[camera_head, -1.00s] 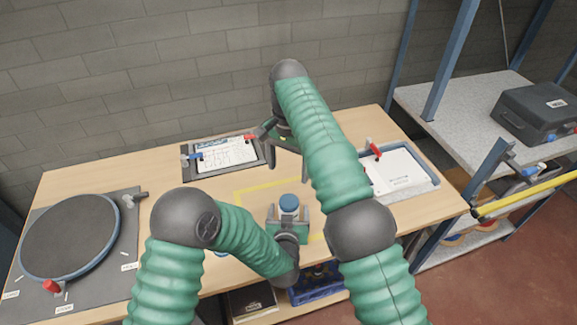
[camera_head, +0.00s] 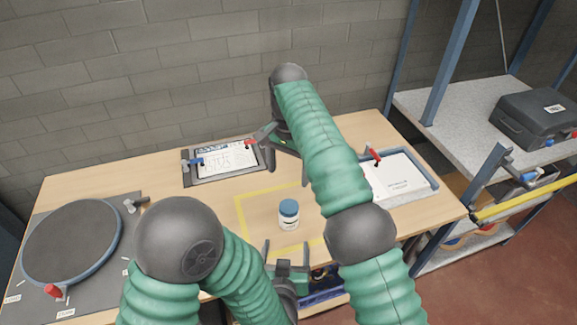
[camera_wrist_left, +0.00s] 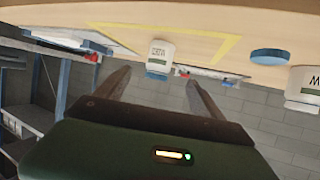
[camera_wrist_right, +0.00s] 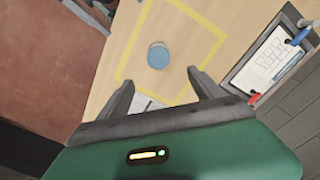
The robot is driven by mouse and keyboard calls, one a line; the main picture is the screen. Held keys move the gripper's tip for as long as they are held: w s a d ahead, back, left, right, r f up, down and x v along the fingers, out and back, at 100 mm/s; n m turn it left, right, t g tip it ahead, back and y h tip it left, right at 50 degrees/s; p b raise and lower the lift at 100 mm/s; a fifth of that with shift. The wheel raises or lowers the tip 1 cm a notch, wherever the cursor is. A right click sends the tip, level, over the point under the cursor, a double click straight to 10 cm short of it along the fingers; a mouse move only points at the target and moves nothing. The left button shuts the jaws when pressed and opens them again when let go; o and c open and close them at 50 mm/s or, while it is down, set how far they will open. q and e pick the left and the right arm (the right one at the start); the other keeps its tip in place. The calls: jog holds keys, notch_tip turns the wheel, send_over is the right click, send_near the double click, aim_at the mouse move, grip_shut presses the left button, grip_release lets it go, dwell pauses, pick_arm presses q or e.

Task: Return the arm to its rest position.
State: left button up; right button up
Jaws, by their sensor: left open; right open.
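A white bottle with a blue cap (camera_head: 288,215) stands upright inside the yellow taped square on the table. It also shows, inverted, in the left wrist view (camera_wrist_left: 160,58), and from above in the right wrist view (camera_wrist_right: 158,56). My left gripper (camera_head: 286,249) is open and empty at the table's front edge, on the near side of the bottle and apart from it. My right gripper (camera_wrist_right: 160,84) is open and empty above the back of the table. In the head view, the right arm partly hides it.
A round turntable (camera_head: 72,238) is at left, a clipboard (camera_head: 225,160) at the back, and a tray of papers (camera_head: 400,175) at right. A second white bottle (camera_wrist_left: 304,88) and a blue disc (camera_wrist_left: 270,57) show in the left wrist view. A shelf with a dark case (camera_head: 540,115) stands right.

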pick_arm(q)
jog(key=shift+v, duration=0.85)
